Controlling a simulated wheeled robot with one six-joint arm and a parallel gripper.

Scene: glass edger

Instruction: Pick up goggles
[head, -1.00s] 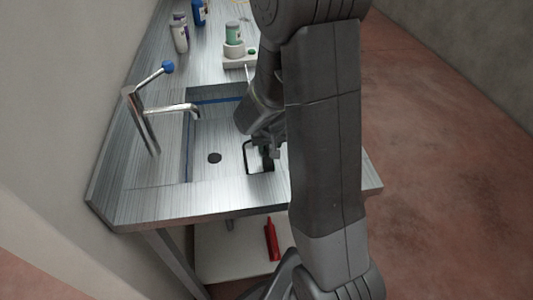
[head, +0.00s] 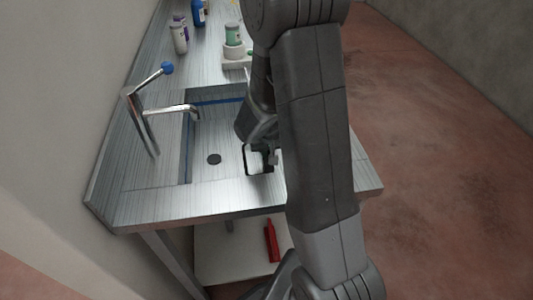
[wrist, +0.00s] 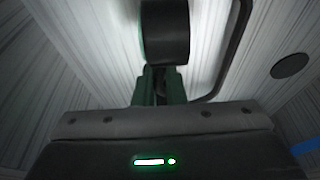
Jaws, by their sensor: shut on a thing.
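The goggles show in the head view as a dark loop (head: 245,159) inside the sink, below my wrist. Part of them is hidden by my gripper (head: 269,156) and arm. In the wrist view a black block (wrist: 165,32), apparently part of the goggles, sits at the fingertips, with a thin dark strap curving off to its right. My gripper (wrist: 159,82) is shut on the goggles. I cannot tell whether they touch the sink floor.
The steel sink (head: 213,178) has a drain (head: 214,159) and a tap (head: 172,110) at its left. Bottles (head: 179,37) and a white holder with a green-labelled container (head: 233,50) stand behind. A red bottle (head: 271,241) lies on the lower shelf.

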